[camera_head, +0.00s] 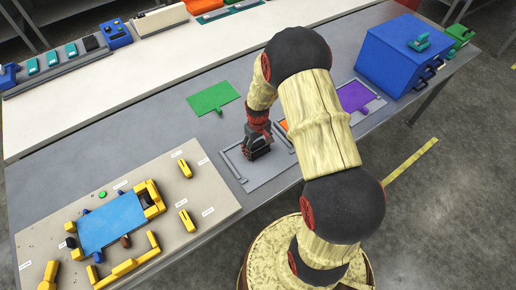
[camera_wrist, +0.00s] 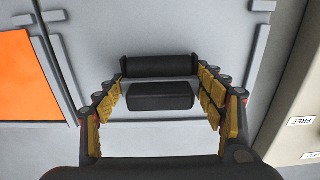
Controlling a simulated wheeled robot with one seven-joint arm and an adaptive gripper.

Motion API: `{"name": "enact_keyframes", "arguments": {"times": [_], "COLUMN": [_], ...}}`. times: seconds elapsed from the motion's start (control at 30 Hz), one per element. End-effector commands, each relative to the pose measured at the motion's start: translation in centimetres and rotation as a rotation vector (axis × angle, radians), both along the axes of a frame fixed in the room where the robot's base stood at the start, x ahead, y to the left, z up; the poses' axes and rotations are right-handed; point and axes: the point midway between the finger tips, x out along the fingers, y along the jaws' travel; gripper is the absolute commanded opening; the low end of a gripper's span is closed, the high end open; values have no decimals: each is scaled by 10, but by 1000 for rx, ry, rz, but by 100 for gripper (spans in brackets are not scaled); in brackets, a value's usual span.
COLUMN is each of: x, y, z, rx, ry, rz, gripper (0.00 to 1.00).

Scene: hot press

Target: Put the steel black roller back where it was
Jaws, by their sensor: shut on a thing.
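The steel black roller (camera_wrist: 160,66) shows in the wrist view as a dark cylinder, with a dark block (camera_wrist: 160,97) close beside it; I cannot tell whether they are one piece. My gripper (camera_wrist: 162,80), with yellow pads, is shut on the roller, with fingers at its two ends. In the head view my gripper (camera_head: 258,150) points down at the light grey plate (camera_head: 275,172) with raised strips, on the near part of the table. The roller is mostly hidden there by the gripper. I cannot tell whether it touches the plate.
A beige board (camera_head: 190,231) with yellow clamps and a blue sheet (camera_head: 112,219) lies to the left. A green sheet (camera_head: 213,97) lies behind. Orange (camera_head: 284,125) and purple (camera_head: 357,95) sheets lie to the right, before a blue box (camera_head: 400,55). My arm hides part of the table.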

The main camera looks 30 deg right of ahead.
Motion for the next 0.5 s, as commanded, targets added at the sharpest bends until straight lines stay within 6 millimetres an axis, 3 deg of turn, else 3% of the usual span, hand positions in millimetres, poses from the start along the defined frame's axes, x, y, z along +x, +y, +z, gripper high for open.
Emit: {"name": "enact_keyframes", "arguments": {"times": [0.07, 0.17, 0.3, 0.33, 0.5], "x": [-3, -4, -5, -6, -4], "y": [0, 1, 1, 1, 1], "z": [-6, -10, -12, -12, -11], "rx": [2, 2, 3, 3, 3], "ry": [6, 8, 10, 11, 9], "rz": [0, 0, 0, 0, 0], "gripper": [38, 29, 29, 71, 81]}}
